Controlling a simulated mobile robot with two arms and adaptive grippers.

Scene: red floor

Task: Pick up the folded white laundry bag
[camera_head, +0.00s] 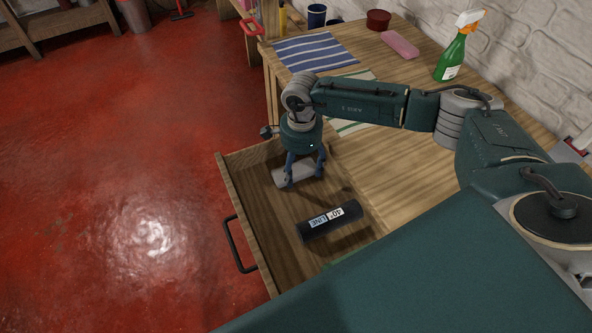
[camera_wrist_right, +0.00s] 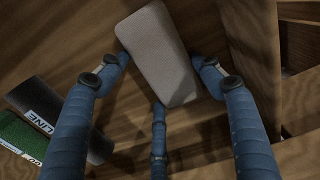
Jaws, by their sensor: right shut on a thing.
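The folded white laundry bag (camera_head: 283,177) looks like a pale grey-white block with rounded corners. It is in the open wooden drawer (camera_head: 229,190), towards the far end. It also shows in the right wrist view (camera_wrist_right: 158,50). My right gripper (camera_head: 303,178) points down into the drawer and is shut on the bag, with its blue fingers around the bag's near part. In the right wrist view the fingers (camera_wrist_right: 160,80) are at both sides and at the near end of the bag. The fingers partly cover the bag in the head view. My left gripper is not in view.
A black roll (camera_head: 333,220) labelled "LINE" lies in the drawer nearer to me, with a green item (camera_wrist_right: 20,135) beside it. The wooden table carries a striped cloth (camera_head: 314,52), a green spray bottle (camera_head: 452,57), a pink block (camera_head: 400,44) and a dark red bowl (camera_head: 378,19).

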